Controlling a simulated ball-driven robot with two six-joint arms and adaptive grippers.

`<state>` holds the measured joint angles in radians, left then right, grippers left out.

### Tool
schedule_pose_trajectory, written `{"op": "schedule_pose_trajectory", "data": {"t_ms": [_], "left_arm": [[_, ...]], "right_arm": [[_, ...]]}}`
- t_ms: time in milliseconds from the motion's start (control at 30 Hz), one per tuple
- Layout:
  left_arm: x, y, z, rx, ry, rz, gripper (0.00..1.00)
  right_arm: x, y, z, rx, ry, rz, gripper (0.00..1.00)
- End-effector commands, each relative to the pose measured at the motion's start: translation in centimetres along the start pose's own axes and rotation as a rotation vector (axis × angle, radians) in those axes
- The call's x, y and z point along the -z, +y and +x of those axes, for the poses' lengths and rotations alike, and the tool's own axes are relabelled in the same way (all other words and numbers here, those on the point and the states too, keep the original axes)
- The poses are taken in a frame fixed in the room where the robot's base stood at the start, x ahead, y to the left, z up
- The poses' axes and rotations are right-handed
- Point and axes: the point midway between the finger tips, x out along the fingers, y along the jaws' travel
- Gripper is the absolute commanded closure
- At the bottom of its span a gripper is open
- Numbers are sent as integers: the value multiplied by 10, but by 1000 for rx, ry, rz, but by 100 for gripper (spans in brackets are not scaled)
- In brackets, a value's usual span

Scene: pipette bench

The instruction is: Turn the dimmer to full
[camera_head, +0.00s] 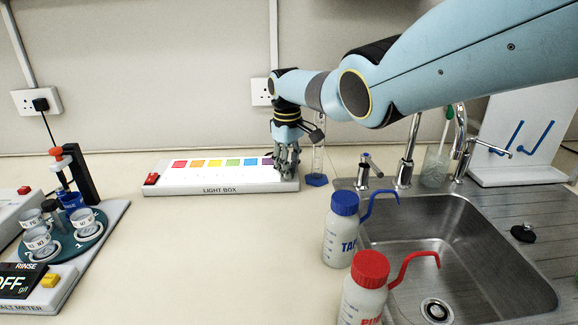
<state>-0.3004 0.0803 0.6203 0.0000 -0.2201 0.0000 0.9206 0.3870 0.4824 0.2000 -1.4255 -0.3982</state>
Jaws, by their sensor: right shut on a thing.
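The light box (222,189) lies on the bench against the back wall. Its top glows white under a row of coloured squares, and a red switch (152,179) sits at its left end. My right gripper (287,174) points down over the right end of the box. Its fingers are shut on the dimmer there, and they hide the knob, so its turn cannot be read. My left gripper is out of view.
A glass cylinder with a blue foot (316,180) stands just right of the box. Blue-capped (342,232) and red-capped (366,290) wash bottles stand by the sink (440,235). A salt meter with cups (62,245) is at left. The bench middle is clear.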

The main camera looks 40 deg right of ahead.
Motion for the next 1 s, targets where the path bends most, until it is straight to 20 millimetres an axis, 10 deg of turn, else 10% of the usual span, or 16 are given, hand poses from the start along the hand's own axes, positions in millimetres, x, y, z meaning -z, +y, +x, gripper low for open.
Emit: {"op": "schedule_pose_trajectory", "data": {"t_ms": [433,467,600,1000], "left_arm": [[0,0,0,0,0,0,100],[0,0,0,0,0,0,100],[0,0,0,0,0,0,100],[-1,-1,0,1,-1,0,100]], "right_arm": [[0,-1,1,2,-1,11,100],[0,-1,1,2,-1,11,75],[0,-1,0,1,-1,10,56],[1,0,-6,0,2,10,54]]}}
